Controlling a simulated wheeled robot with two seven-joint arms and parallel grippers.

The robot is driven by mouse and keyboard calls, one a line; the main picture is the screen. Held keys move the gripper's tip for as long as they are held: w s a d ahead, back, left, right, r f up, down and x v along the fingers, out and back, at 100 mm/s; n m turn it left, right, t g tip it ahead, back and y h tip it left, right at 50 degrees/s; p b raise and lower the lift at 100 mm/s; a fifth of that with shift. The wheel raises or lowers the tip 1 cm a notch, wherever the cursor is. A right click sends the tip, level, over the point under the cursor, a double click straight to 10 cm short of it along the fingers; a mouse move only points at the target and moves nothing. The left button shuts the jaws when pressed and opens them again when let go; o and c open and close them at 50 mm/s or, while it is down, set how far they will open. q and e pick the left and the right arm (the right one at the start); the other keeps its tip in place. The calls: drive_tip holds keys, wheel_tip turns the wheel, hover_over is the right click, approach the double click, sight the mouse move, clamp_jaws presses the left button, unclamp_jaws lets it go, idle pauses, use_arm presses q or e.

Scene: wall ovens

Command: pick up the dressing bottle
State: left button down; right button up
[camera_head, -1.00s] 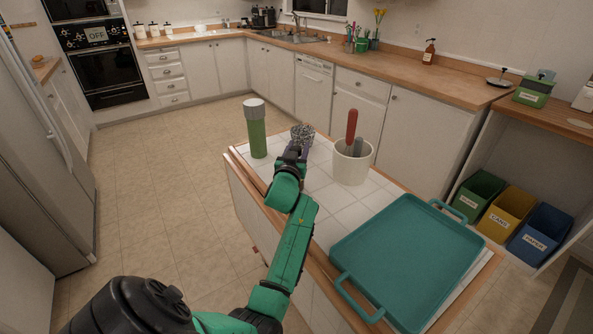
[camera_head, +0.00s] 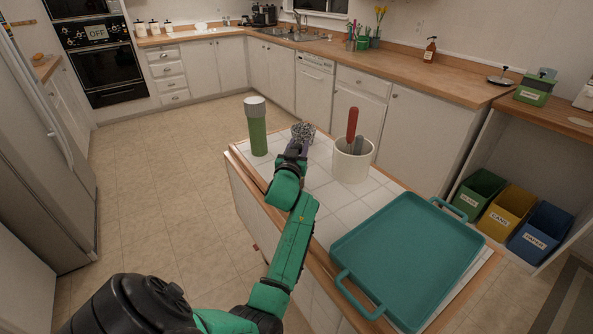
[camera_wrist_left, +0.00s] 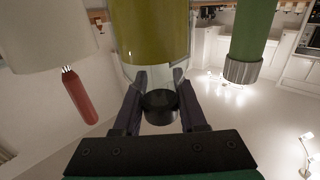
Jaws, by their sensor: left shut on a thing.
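The dressing bottle (camera_wrist_left: 154,30) fills the upper middle of the left wrist view. It has a yellow body, a clear neck and a black cap, and that view shows it upside down. My left gripper (camera_wrist_left: 160,108) has one finger on each side of the neck, near the cap, and is shut on it. In the head view my left gripper (camera_head: 296,150) is over the far part of the tiled island top, and the arm and gripper largely hide the bottle. My right gripper is not in view.
On the island (camera_head: 325,198), a green bottle with a grey cap (camera_head: 257,132) stands left of the gripper. A grey speckled item (camera_head: 303,131) shows just behind it. A white crock (camera_head: 351,164) with utensils stands to its right. A teal tray (camera_head: 410,255) lies nearer.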

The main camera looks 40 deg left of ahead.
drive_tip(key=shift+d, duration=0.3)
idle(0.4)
